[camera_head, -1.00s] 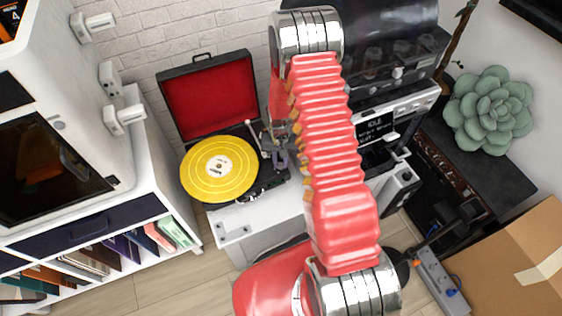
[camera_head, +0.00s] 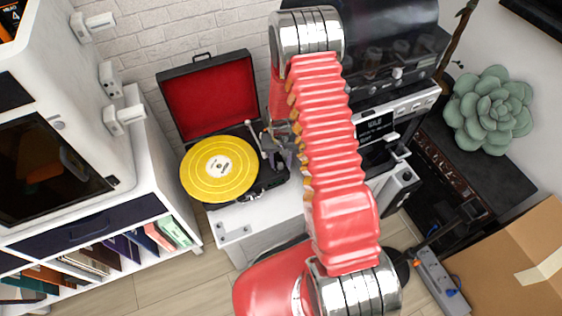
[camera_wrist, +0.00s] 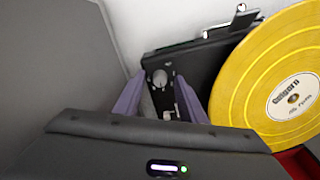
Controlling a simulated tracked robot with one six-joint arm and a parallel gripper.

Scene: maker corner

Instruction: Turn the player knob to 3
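The record player (camera_head: 262,186) stands on a white cabinet with its red-lined lid open and a yellow record (camera_head: 205,187) on its platter. In the wrist view, a small round silver knob (camera_wrist: 160,77) sits on the black deck beside the yellow record (camera_wrist: 285,75). My gripper (camera_wrist: 159,78) has its two purple fingers apart, one on each side of the knob, with gaps showing. I cannot tell how far above the deck the tips are. In the head view my gripper (camera_head: 284,158) is at the deck's right end and hides the knob. The knob's setting is unreadable.
The tonearm (camera_head: 254,138) lies just left of my gripper. A coffee machine (camera_head: 376,128) stands close on the right. The open lid (camera_head: 208,95) rises behind the deck. A white shelf unit (camera_head: 150,190) is on the left.

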